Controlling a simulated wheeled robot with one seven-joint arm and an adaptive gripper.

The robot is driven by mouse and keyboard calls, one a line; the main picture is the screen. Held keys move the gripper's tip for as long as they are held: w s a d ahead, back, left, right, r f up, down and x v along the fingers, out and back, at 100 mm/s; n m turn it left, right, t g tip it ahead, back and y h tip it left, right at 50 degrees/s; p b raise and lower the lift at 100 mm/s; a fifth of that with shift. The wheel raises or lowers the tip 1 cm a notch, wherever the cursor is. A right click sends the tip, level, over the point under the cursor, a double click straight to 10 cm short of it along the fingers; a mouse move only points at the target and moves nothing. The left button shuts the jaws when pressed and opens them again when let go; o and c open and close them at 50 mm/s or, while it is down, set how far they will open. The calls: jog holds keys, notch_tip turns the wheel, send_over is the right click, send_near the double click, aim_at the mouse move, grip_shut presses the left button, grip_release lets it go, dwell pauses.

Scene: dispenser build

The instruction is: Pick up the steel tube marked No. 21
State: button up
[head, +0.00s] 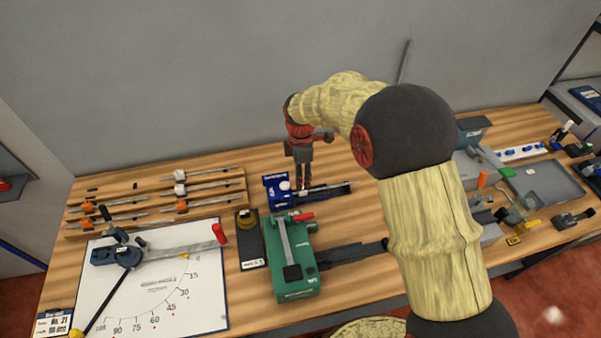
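Several thin steel tubes (209,171) lie in rows on a wooden rack (244,190) at the back left of the bench, with white and orange pieces beside or on them. No number on any tube is legible at this size, so I cannot tell which is No. 21. A small card (54,324) at the lower left seems to read "No. 21".
A green machine (291,262) with a red-tipped lever stands at front centre. A white angle-scale board (155,290) with a bending tool lies front left. A grey tray (545,187) and loose small parts fill the right. A thin rod (404,62) rises before the wall.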

aim_at(304, 193)
jog(key=shift+f, duration=3.05)
jog(key=shift+c, duration=0.8)
jog(key=c, duration=0.7)
grip_shut()
